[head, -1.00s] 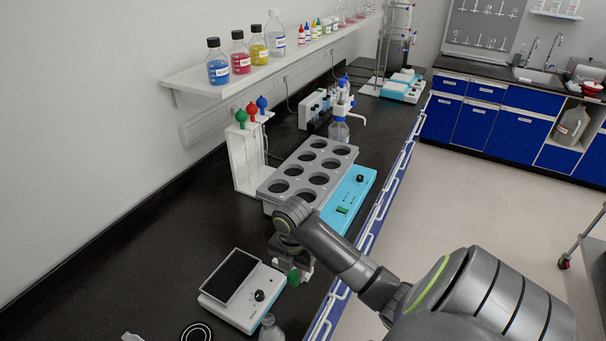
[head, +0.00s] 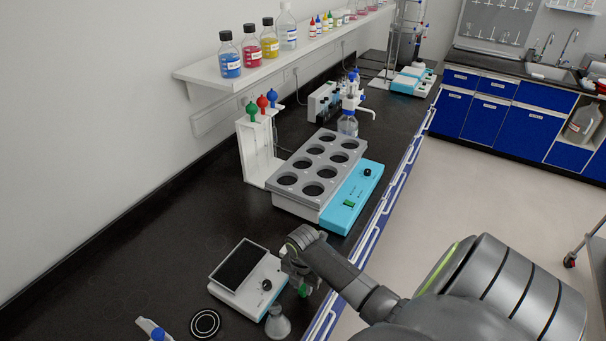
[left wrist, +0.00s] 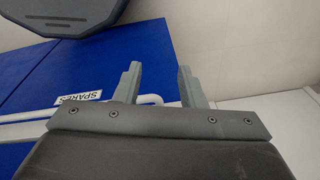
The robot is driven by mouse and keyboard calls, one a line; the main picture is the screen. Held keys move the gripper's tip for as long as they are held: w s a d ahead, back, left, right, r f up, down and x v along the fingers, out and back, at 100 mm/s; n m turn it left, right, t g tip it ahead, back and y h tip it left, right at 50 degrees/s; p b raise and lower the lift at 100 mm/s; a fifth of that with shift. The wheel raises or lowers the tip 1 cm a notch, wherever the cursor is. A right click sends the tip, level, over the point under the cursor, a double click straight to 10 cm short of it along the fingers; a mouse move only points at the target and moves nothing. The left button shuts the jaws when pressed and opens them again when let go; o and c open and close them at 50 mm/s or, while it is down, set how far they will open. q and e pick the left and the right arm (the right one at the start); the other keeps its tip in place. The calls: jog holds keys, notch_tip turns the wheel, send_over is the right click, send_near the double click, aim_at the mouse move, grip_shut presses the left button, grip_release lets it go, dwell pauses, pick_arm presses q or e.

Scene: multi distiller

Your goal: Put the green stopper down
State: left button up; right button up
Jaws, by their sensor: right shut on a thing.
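The green stopper (head: 304,290) is small and partly hidden between the fingers of my right gripper (head: 302,284). My right gripper is shut on it at the counter's front edge, right of the hot plate. I cannot tell whether the stopper touches the counter. A small grey flask (head: 278,324) stands just below and left of it. My left gripper (left wrist: 158,72) shows only in the left wrist view, open and empty, in front of the blue cabinet front.
A grey block with round holes (head: 328,150) on a blue-fronted device (head: 352,201) lies beyond. A black ring-marked disc (head: 205,323) lies at the front. The counter's left part (head: 130,255) is clear.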

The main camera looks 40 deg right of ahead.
aim_at(303, 287)
jog(key=shift+f, duration=0.2)
jog(key=o, duration=0.9)
pick_arm(q)
jog(key=shift+s+a, duration=0.4)
jog(key=shift+s, duration=0.2)
pick_arm(e)
jog(key=shift+r, duration=0.25)
pick_arm(q)
jog(key=shift+f+b, duration=1.4)
pick_arm(e)
jog(key=shift+r, duration=5.95)
pick_arm(q)
jog(key=shift+w, duration=0.1)
